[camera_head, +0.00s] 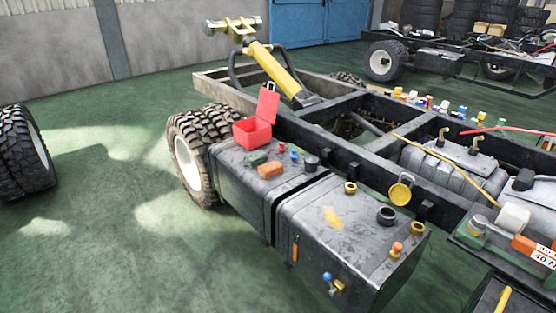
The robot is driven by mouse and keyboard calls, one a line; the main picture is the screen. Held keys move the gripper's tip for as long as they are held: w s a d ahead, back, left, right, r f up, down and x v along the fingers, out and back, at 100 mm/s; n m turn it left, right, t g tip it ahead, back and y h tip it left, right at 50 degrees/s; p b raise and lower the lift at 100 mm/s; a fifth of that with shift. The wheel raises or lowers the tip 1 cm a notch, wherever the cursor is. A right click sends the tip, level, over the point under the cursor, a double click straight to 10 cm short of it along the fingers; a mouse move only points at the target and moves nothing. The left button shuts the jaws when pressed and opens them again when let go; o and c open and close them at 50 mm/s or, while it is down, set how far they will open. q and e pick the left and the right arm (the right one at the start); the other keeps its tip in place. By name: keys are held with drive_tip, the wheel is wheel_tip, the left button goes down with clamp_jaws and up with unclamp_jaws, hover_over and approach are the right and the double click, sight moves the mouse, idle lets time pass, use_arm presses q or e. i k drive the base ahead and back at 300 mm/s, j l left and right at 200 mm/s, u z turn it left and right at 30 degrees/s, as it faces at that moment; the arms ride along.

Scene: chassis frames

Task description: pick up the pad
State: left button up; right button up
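Two small pad-like blocks lie on the dark top of the rear metal tank (232,184): a dark green one (255,158) and an orange-brown one (270,170) just in front of it to the right. They are too small to tell for sure which is the pad. An open red box (252,133) with its lid raised stands close behind the green block. Neither of my grippers shows in the head view.
Small red and blue items (286,151) and a dark cap (311,163) sit right of the blocks. A second tank (345,215) with caps is nearer. The chassis frame (330,128) runs behind, with a tyre (190,155) at left. Green floor (100,240) is clear at left.

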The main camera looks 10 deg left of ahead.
sight(253, 159)
drive_tip(key=j+z, duration=0.1)
drive_tip(key=z, duration=0.3)
drive_tip(key=i+j+z, duration=0.1)
drive_tip(key=z, duration=0.35)
drive_tip(key=j+z, duration=0.15)
drive_tip(key=z, duration=0.25)
drive_tip(key=j+z, duration=0.7)
drive_tip(key=j, duration=0.2)
drive_tip(key=j+z, duration=0.2)
drive_tip(key=j, duration=0.25)
drive_tip(key=k+j+z, duration=0.2)
drive_tip(key=j, duration=0.3)
drive_tip(key=j+z, duration=0.1)
drive_tip(key=j, duration=0.35)
drive_tip(key=k+j, duration=0.15)
drive_tip(key=j, duration=0.3)
drive_tip(key=k+j, duration=0.1)
drive_tip(key=j, duration=0.35)
drive_tip(key=k+j, duration=0.15)
drive_tip(key=j, duration=0.25)
drive_tip(key=k+j, duration=0.1)
drive_tip(key=j, duration=0.35)
drive_tip(key=k+j+z, duration=0.1)
drive_tip(key=j, duration=0.3)
